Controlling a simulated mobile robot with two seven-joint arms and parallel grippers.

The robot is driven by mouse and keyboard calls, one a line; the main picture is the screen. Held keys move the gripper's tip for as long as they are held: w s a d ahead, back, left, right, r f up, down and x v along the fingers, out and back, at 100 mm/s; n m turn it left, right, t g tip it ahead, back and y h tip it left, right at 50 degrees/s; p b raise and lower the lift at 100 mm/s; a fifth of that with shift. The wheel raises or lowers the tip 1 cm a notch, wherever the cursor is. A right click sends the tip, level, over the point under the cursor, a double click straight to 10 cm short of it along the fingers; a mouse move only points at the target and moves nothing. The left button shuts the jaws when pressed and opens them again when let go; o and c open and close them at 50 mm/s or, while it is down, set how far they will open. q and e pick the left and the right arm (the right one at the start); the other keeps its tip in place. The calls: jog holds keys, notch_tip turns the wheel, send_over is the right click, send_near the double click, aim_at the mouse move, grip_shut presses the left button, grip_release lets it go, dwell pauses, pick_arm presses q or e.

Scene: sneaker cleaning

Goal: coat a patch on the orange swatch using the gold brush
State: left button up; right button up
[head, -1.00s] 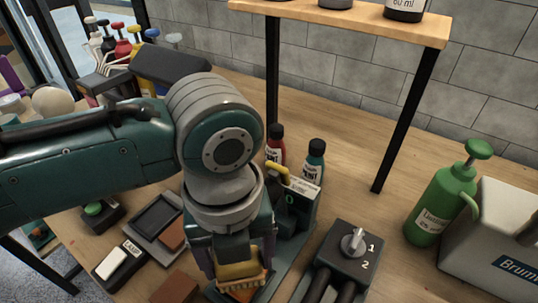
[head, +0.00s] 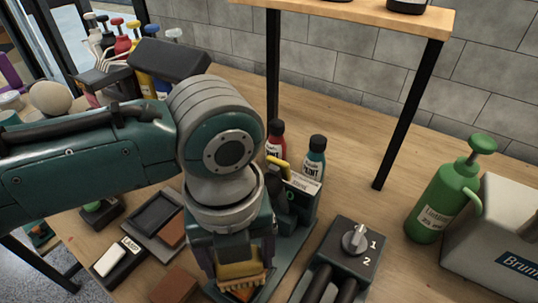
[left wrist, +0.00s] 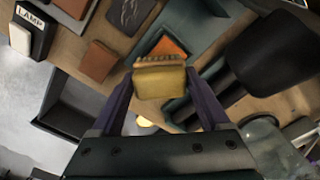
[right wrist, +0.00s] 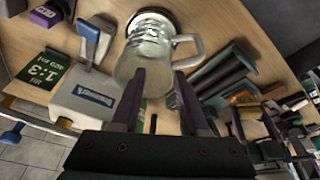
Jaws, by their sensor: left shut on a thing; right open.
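My left gripper (head: 240,264) is shut on the gold brush (head: 240,270), which has a row of tan bristles. In the left wrist view the gold brush (left wrist: 160,82) sits between the fingertips, bristles toward the orange swatch (left wrist: 172,47). The orange swatch (head: 243,294) lies just beyond the bristles in a dark holder, partly hidden by the brush. I cannot tell whether the bristles touch it. My right gripper (right wrist: 157,85) is open in the right wrist view, with a clear glass mug (right wrist: 152,48) just past its fingertips. It is not in the head view.
A dark box with a knob marked 1 and 2 (head: 350,247) stands right of the brush. Red (head: 276,139) and teal (head: 315,158) paint bottles stand behind. Brown swatches (head: 175,287) lie left.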

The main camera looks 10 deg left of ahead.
pick_arm(q)
jog(key=shift+f+b, duration=0.3)
jog(key=shift+f, duration=0.2)
jog(key=shift+w, duration=0.1)
